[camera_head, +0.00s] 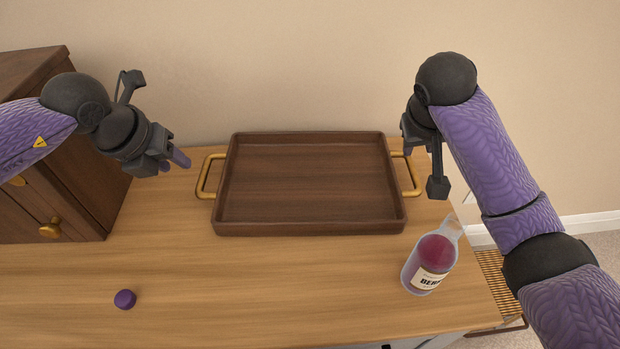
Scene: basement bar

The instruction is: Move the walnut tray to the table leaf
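The walnut tray (310,227) is a dark brown, empty rectangular tray lying flat on a light wooden top. It has a gold handle on each short side, the left handle (205,176) and the right handle (413,176). My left gripper (178,160) is just left of the left handle, apart from it in the picture. My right gripper (406,140) is by the tray's right side, near the right handle, and its arm hides much of it. Neither gripper visibly holds anything. How far apart the fingers are is unclear. I cannot make out a separate table leaf.
A purple cap (125,299) lies front left. A dark wooden cabinet (90,190) stands at left. A wall is behind.

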